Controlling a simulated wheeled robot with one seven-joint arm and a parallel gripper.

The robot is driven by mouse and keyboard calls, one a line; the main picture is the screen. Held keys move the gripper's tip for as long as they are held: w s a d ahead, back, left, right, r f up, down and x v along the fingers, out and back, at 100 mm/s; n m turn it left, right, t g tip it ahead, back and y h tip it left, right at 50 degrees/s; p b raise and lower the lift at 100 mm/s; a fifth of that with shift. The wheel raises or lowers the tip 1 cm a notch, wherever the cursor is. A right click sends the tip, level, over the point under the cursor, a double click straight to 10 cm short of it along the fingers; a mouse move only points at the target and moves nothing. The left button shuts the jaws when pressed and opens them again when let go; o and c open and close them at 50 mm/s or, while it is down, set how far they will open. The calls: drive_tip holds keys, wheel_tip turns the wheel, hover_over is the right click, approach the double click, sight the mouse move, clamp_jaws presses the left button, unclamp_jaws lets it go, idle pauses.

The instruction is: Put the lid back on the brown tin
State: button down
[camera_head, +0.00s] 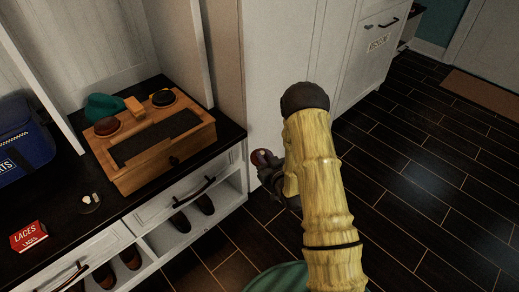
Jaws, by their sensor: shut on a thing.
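My gripper (264,161) is out to the right of the box, beyond the bench's edge and over the floor. It is shut on a small round dark-red thing that looks like the lid (261,156). My arm and the gripper's own body hide part of it. The lid and the tin are well apart.
The wooden box (145,178) also bears a black tin (163,98), a dark pad and a small wooden block. A teal cloth (103,107), a red laces box (29,237) and a blue bag (24,134) lie around it. A wall panel (227,60) stands beside the bench.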

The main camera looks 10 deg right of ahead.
drive_tip(key=s+d+f+m+h+p, duration=0.1)
drive_tip(key=d+f+m+h, duration=0.1)
drive_tip(key=f, duration=0.4)
drive_tip(key=shift+d+m+h, duration=0.4)
drive_tip(key=shift+d+h, duration=0.2)
drive_tip(key=shift+h, duration=0.5)
drive_tip(key=shift+f, duration=0.15)
